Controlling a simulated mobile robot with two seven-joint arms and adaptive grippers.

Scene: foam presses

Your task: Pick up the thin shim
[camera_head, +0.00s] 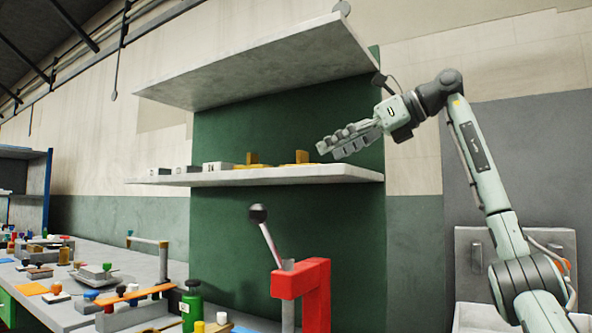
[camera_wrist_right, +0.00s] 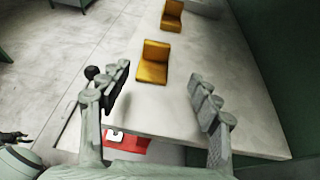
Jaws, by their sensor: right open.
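My right gripper (camera_head: 326,147) is open and empty above the right part of the shelf (camera_head: 345,172). In the wrist view its fingers (camera_wrist_right: 159,74) stand wide apart. Beyond the fingertips, between them, a yellow L-shaped piece (camera_wrist_right: 153,65) sits on the shelf top (camera_wrist_right: 175,115). A second yellow piece (camera_wrist_right: 172,16) stands further off. Two yellow pieces also show in the head view, one at the right (camera_head: 300,158) and one to its left (camera_head: 251,158). No thin shim can be told apart for certain. My left gripper is not clearly in view.
Small grey blocks (camera_head: 217,168) stand further left on the shelf. An upper shelf (camera_head: 260,65) hangs above. A red press (camera_head: 318,290) with a lever stands below. The workbench (camera_head: 70,315) at left is crowded. A green wall is behind.

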